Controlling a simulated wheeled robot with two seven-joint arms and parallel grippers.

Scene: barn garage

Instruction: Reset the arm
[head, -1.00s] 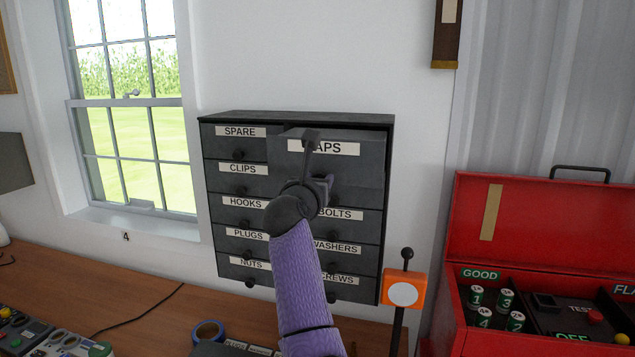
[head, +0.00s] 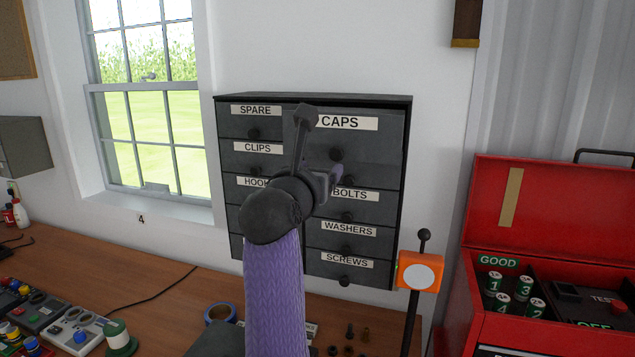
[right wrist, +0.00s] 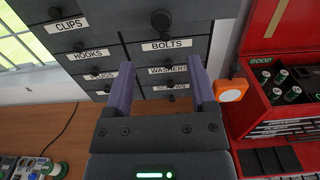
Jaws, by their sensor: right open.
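My right gripper (head: 318,150) is open and empty in front of the dark drawer cabinet (head: 312,98). It is just left of the CAPS drawer knob in the head view, apart from it as far as I can tell. In the right wrist view its two purple fingers (right wrist: 160,85) stand apart with nothing between them. The CAPS drawer (head: 385,150) at the cabinet's top right sticks out past the others. My forearm and wrist hide parts of the HOOKS drawer and the drawers below it. My left gripper is not in view.
An orange box with a white disc (head: 420,275) stands on a post right of the cabinet. An open red toolbox (head: 540,200) with several batteries is farther right. Blue tape (head: 220,312), a green spool (head: 119,338) and switch panels lie on the wooden bench (head: 150,270).

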